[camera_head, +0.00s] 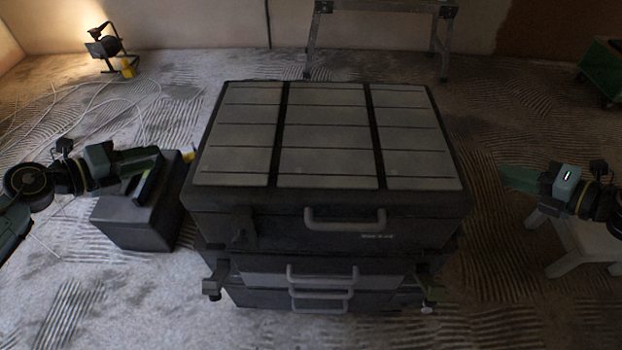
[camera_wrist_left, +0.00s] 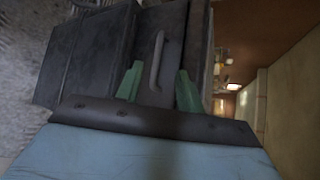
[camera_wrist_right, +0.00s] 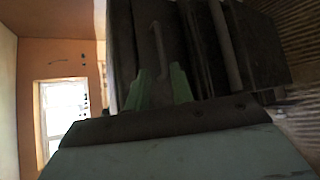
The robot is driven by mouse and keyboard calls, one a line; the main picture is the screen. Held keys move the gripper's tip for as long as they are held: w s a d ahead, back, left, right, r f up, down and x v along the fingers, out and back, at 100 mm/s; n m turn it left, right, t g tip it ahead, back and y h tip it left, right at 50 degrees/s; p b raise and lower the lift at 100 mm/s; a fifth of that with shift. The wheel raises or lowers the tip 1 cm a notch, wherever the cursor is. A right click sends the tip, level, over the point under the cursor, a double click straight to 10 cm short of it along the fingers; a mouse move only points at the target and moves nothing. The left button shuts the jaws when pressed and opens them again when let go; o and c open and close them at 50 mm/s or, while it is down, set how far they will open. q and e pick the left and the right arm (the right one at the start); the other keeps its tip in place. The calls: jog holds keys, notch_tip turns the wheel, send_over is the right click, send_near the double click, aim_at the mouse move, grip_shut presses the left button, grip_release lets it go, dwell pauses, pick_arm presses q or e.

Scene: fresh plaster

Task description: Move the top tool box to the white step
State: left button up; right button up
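The top tool box (camera_head: 330,190), large and dark with a grey panelled lid and a front handle (camera_head: 345,219), sits level on a stack of similar boxes (camera_head: 320,272). The white step (camera_head: 585,245) stands on the floor at the right, partly hidden by my right arm. My left gripper (camera_head: 150,175) is open and empty, left of the top box; the left wrist view shows a side handle (camera_wrist_left: 157,60) ahead of its parted fingers (camera_wrist_left: 158,88). My right gripper (camera_head: 512,180) is open and apart from the box's right side; a handle (camera_wrist_right: 158,38) shows beyond its fingers (camera_wrist_right: 160,86).
A dark grey box (camera_head: 138,222) stands on the floor left of the stack, below my left gripper. A work lamp (camera_head: 104,45) with loose cables is at the back left. A metal trestle (camera_head: 380,8) stands behind, and a green cart (camera_head: 602,70) at the far right.

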pick_arm(q)
jog(key=shift+w, duration=0.1)
pick_arm(e)
jog(key=shift+w, duration=0.15)
